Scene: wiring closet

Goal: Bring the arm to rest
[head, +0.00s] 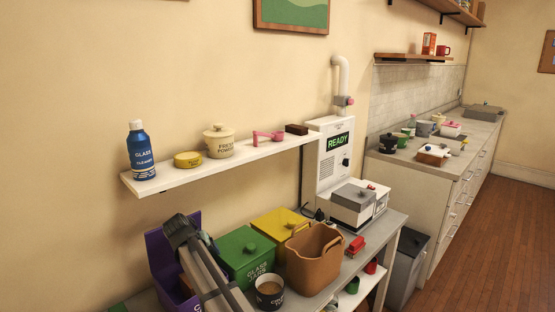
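A grey jointed shape (205,275), which looks like part of my arm, rises from the bottom edge at the lower left. Its dark upper end (180,230) is in front of a purple bin (160,255), left of a green lidded box (243,257). No fingertips can be made out, so I cannot tell whether my gripper is open, shut or holding anything. I cannot tell whether the arm touches the bin.
A dark mug (270,291) and brown basket (313,262) stand close right of the arm. A yellow box (277,233) and grey-white machine (334,165) are behind. Floor at right is clear.

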